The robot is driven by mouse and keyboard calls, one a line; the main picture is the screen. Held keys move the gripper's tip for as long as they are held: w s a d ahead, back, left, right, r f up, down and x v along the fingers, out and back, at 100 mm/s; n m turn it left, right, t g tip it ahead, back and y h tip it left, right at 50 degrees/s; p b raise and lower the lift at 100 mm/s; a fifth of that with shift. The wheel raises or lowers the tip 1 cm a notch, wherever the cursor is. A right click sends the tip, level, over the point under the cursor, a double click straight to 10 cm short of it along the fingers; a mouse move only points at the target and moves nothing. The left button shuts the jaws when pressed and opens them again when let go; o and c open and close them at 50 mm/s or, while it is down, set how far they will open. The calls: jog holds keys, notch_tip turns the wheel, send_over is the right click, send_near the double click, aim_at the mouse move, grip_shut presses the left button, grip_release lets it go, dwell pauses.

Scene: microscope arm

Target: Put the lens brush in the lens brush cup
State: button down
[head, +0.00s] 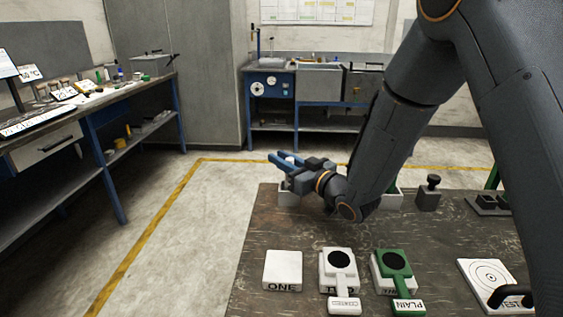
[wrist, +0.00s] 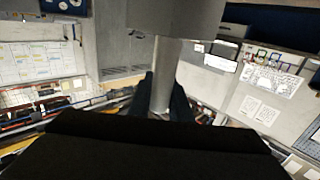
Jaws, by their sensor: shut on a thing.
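My gripper (head: 281,159) is above the far left edge of the dark table in the head view, its blue fingers pointing left. In the wrist view the fingers (wrist: 164,100) are shut on a grey shaft with a wider grey block at its upper end, which I take to be the lens brush (wrist: 166,72). In the head view only a small pale bit of it shows between the fingers. A white container (head: 287,196) stands on the table just below the gripper; whether it is the lens brush cup I cannot tell. Its opening is mostly hidden by my gripper.
The dark table (head: 300,232) holds a white block (head: 283,270) marked ONE, a white stand (head: 339,270), a green stand (head: 394,270) marked PLAIN and a target plate (head: 490,277). A grey block with a knob (head: 429,194) stands behind. My arm hides part of the table.

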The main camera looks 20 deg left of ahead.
jog(key=shift+f, duration=0.4)
jog(key=shift+f, duration=0.1)
jog(key=c, duration=1.6)
grip_release()
jog(key=shift+c, duration=0.2)
jog(key=b+v, duration=0.2)
jog(key=v, duration=1)
jog(key=shift+s, duration=0.1)
